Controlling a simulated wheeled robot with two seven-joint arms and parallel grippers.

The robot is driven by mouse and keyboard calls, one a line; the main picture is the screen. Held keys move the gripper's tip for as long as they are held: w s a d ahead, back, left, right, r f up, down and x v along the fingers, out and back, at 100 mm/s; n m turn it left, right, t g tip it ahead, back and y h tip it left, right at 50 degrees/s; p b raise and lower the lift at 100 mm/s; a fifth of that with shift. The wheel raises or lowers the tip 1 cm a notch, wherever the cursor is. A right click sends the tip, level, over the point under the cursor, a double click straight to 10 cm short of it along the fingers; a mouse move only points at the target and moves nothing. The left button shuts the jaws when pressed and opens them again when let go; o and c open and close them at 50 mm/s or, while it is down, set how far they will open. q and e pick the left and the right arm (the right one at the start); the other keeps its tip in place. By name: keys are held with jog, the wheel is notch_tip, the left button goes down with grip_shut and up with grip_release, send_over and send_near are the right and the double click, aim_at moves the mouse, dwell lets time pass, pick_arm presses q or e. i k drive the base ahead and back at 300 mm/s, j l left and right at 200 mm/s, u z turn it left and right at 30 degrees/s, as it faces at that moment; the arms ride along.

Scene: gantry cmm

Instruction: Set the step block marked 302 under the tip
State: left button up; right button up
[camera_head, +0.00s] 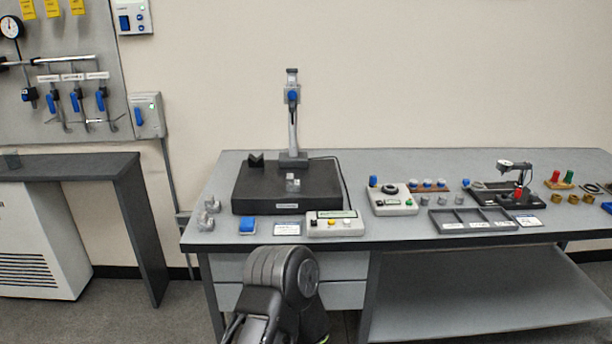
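A height gauge stand with a blue slide (292,96) rises from the back of a dark surface plate (255,200) on the bench. Its tip is too small to make out. A small stepped grey block (293,184) sits on the plate in front of the stand's base. Several small grey blocks (207,215) are grouped on the bench, left of the plate. No mark 302 is legible on any block. A dark arm part of mine shows at the bottom centre, in front of the bench. Neither of my grippers is in view.
A dark V-shaped block (256,160) sits at the plate's back left. A blue item (247,226), a white card (286,229) and a control box (335,224) line the front edge. A compartment tray (455,226) and a dial gauge stand (520,190) are farther right.

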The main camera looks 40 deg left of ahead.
aim_at(293, 186)
jog(key=i+j, duration=0.4)
jog(key=j, duration=0.15)
jog(key=i+j, duration=0.35)
jog(key=j, duration=0.15)
